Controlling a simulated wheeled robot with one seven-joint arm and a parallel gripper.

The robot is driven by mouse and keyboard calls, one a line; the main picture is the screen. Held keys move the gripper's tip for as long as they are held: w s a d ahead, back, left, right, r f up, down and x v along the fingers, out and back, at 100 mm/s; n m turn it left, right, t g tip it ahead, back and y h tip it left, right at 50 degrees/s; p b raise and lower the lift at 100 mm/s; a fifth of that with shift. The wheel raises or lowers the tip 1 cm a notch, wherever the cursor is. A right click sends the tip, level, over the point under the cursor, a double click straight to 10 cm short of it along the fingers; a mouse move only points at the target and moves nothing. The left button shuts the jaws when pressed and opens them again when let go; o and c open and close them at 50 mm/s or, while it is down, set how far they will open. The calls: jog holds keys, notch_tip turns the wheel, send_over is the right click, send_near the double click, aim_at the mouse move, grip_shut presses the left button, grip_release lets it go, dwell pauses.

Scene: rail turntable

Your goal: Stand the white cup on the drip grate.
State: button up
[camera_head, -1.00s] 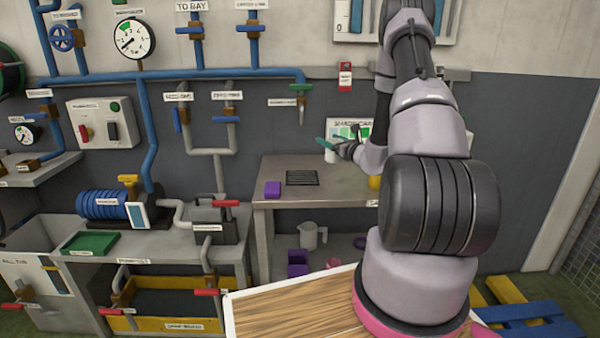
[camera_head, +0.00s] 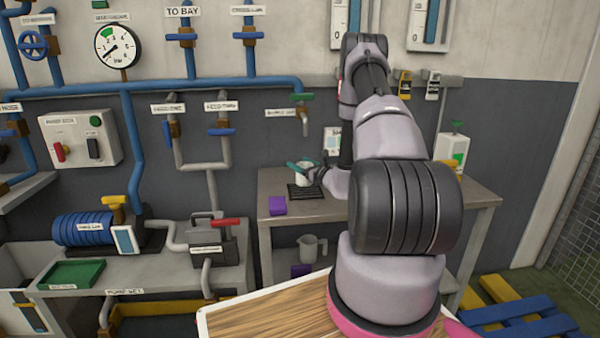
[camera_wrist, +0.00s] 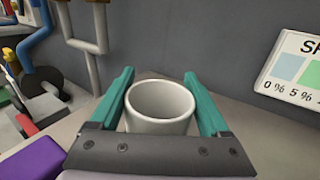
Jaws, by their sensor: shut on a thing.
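The white cup (camera_head: 305,172) is upright between the teal fingers of my gripper (camera_head: 303,166). In the wrist view the cup (camera_wrist: 160,106) is seen from above, its open mouth empty, with one finger of my gripper (camera_wrist: 158,78) along each side. My gripper is shut on it. The black drip grate (camera_head: 299,194) lies on the grey bench (camera_head: 330,210). In the head view the cup overlaps the back of the grate. I cannot tell whether its base touches the grate. The grate does not show in the wrist view.
A purple block (camera_head: 277,206) lies left of the grate on the bench. A tap (camera_head: 304,118) hangs from the wall pipe behind the bench. A bottle with a green label (camera_head: 454,150) stands at the back right. A jug (camera_head: 312,248) is on the lower shelf.

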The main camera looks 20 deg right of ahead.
jog(key=shift+f, duration=1.35)
jog(key=shift+f, duration=0.15)
jog(key=o, duration=1.2)
jog(key=shift+d, duration=0.1)
